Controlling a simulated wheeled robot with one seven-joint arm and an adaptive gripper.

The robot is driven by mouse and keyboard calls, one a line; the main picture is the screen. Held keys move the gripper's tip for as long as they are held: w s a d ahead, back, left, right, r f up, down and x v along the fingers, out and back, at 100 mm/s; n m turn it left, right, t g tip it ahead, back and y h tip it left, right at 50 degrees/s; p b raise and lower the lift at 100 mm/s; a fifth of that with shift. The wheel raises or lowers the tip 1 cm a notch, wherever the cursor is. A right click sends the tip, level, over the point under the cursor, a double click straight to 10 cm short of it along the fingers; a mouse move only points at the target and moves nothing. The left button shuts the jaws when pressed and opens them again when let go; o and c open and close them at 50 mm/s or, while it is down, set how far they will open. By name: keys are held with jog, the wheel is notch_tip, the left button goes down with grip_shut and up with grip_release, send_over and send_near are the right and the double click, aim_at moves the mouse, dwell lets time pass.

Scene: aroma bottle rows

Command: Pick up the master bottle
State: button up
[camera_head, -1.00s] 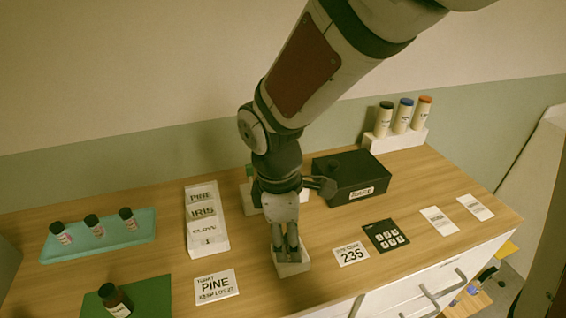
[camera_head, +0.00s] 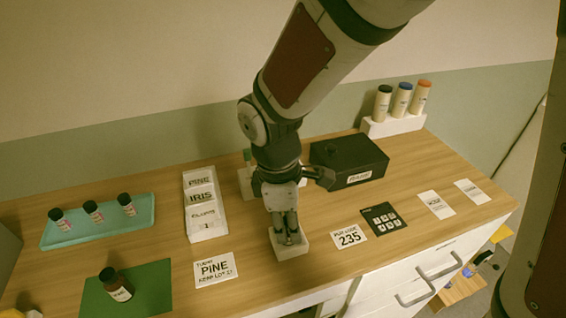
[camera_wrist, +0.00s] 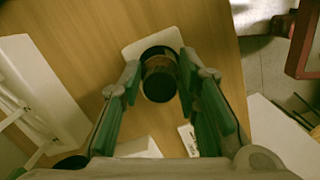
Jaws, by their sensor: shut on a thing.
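My gripper (camera_head: 288,236) points down over a small white block (camera_head: 293,250) near the front edge of the wooden counter. In the wrist view, a round bottle with a dark cap (camera_wrist: 158,86) and a pale label band stands between the two fingers, and my gripper (camera_wrist: 160,64) is shut on it. A white pad (camera_wrist: 140,47) shows under the bottle. I cannot read its label, and the fingers hide most of it in the head view. Another dark bottle (camera_head: 116,284) with a black cap stands on a green mat (camera_head: 153,286) at the front left.
A teal tray (camera_head: 140,222) holds three small bottles. A white rack (camera_head: 205,215) has cards reading PINE and IRIS. A black box (camera_head: 350,160) stands behind right, near a keypad (camera_head: 383,219) and a 235 card (camera_head: 348,237). Three capped bottles stand in a white holder (camera_head: 395,125).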

jog(key=shift+r, duration=0.65)
notch_tip(320, 180, up, 2)
jog(key=shift+s+r, duration=0.1)
jog(key=shift+r, duration=0.1)
jog(key=s+d+r+b, duration=0.1)
jog(key=s+d+b, duration=0.1)
jog(key=s, duration=1.3)
jog(key=shift+s, duration=0.35)
jog(key=shift+d, duration=0.1)
